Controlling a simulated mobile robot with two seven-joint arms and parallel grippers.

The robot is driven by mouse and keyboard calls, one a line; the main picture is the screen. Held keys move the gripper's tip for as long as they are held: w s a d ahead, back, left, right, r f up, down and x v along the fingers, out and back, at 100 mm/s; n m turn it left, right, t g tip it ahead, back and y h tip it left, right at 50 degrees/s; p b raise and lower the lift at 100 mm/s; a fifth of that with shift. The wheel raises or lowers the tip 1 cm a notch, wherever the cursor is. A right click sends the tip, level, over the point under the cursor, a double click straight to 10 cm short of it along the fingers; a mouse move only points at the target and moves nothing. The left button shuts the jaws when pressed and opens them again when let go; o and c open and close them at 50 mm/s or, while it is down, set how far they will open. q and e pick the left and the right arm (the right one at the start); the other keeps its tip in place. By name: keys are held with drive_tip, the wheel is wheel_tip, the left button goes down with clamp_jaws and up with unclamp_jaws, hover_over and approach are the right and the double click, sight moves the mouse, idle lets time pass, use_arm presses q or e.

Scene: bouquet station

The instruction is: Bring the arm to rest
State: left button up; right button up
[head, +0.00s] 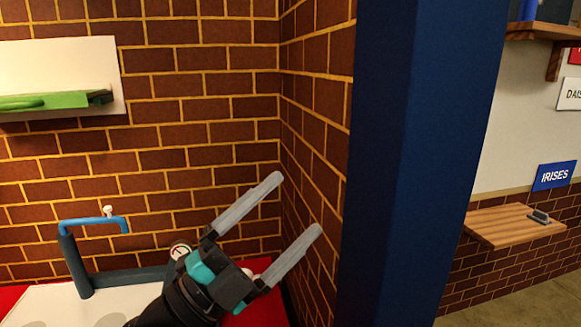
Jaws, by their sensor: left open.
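My left gripper (297,208) is in the lower middle of the head view. Its two grey fingers point up and to the right, spread apart with nothing between them. The brick corner shows behind them. The dark arm comes in from the bottom edge. My right gripper is not in view.
A blue pillar (415,160) stands just right of the gripper. A blue tap (95,222) rises over a white counter (50,305) at lower left. A wooden shelf (505,225) and a blue IRISES sign (554,176) are at right.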

use_arm(q)
drive_tip(key=w+a+f+n+t+y, duration=0.25)
drive_tip(key=a+f+n+y, duration=0.25)
drive_tip(key=n+y, duration=0.3)
drive_tip(key=w+a+f+n+t+y, duration=0.2)
drive_tip(key=a+f+n+t+y, duration=0.3)
drive_tip(key=n+y, duration=0.35)
drive_tip(key=s+a+f+n+g+y, duration=0.2)
drive_tip(key=a+f+n+g, duration=0.15)
drive_tip(key=f, duration=0.25)
drive_tip(key=s+a+f+n+g+y, duration=0.2)
drive_tip(key=f+g, duration=0.2)
drive_tip(key=f, duration=0.3)
drive_tip(key=s+f+n+g+h, duration=0.1)
drive_tip(key=s+f+g, duration=0.5)
drive_tip(key=s, duration=0.4)
drive_tip(key=s+f+n+g, duration=0.1)
drive_tip(key=s+f+g, duration=0.3)
drive_tip(key=s+f, duration=0.5)
wheel_tip(320, 180, down, 26)
drive_tip(key=s+g+b, duration=0.2)
drive_tip(key=s+b, duration=0.1)
drive_tip(key=b, duration=0.2)
drive_tip(key=s+a+f+b, duration=0.2)
drive_tip(key=s+f+b, duration=0.2)
drive_tip(key=s+f, duration=1.1)
wheel_tip(320, 180, down, 3)
drive_tip(key=shift+a+f+m+g, duration=0.1)
drive_tip(key=shift+a+m+g, duration=0.2)
drive_tip(key=shift+g, duration=0.1)
